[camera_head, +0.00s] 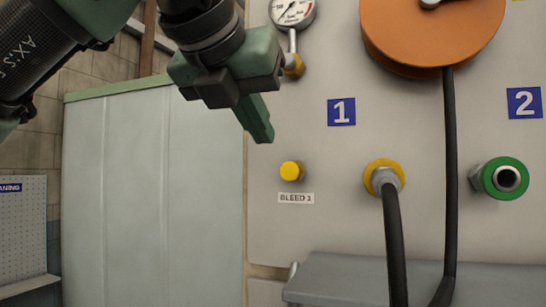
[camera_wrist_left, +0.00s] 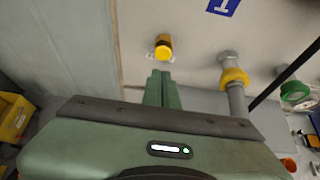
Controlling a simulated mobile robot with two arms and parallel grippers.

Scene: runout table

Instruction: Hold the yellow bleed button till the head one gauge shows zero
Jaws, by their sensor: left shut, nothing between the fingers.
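The yellow bleed button (camera_head: 291,171) sticks out of the pale panel above a "BLEED 1" label (camera_head: 296,198). It also shows in the left wrist view (camera_wrist_left: 163,47), beyond the fingertips. My left gripper (camera_head: 262,134) is shut and empty, up and left of the button in the head view, with a visible gap between them. Its closed fingers show in the left wrist view (camera_wrist_left: 161,88). The head one gauge (camera_head: 292,11) is at the top, cut off by the picture edge; its needle reading is too small to tell. My right gripper is in neither view.
A blue "1" sign (camera_head: 341,112) is right of the button. A hose (camera_head: 394,245) hangs from the yellow-ringed fitting (camera_head: 383,175); a green fitting (camera_head: 503,178) is farther right. An orange reel (camera_head: 430,35) is above. A grey ledge (camera_head: 345,280) juts out below.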

